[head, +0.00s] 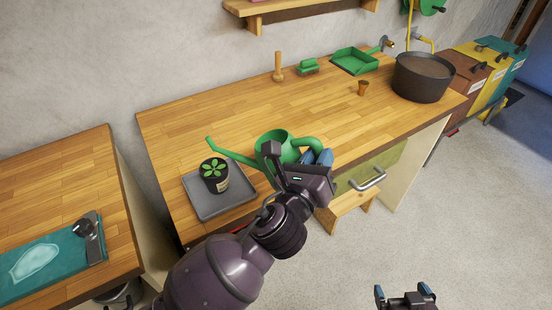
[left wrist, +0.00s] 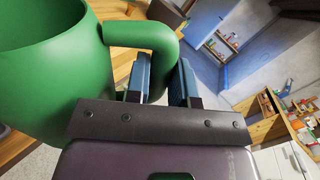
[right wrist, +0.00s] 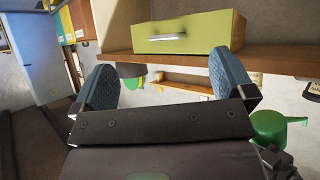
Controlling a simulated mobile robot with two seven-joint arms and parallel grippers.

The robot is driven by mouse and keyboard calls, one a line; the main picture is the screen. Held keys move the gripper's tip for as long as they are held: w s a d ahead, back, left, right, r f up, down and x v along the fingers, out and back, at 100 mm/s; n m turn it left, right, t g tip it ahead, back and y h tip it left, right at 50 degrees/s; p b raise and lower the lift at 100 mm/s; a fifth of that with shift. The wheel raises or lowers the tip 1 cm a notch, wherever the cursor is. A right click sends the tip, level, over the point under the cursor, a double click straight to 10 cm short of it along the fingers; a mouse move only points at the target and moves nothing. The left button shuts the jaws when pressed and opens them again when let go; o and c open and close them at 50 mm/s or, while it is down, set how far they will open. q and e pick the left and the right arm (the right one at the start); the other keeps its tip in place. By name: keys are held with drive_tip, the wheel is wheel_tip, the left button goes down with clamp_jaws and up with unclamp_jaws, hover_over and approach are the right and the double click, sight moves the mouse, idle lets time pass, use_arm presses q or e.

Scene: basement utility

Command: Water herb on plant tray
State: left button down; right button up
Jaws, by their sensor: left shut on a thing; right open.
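The green watering can (head: 266,147) is held over the workbench by my left gripper (head: 312,160), which is shut on its handle. The left wrist view shows the handle (left wrist: 150,34) between the fingers and the can's body at left. The can looks about upright, its spout pointing left. The spout tip appears just above and behind the potted herb (head: 214,182) in the head view; I cannot tell if it is directly over the pot. The dark pot stands upright on the grey plant tray (head: 211,211). My right gripper (head: 405,293) is open and empty, low over the floor.
On the workbench (head: 320,110) are a wooden tool (head: 278,68), green brush (head: 308,67), green dustpan (head: 354,61), small brown pot (head: 362,88) and large dark tub (head: 424,80). A drawer with a handle (head: 370,180) is below. A second table (head: 60,185) stands at left.

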use_arm(q)
wheel_tip(320, 180, down, 8)
drive_tip(key=m+p, duration=0.1)
drive_tip(key=m, duration=0.3)
drive_tip(key=shift+m+g, duration=0.4)
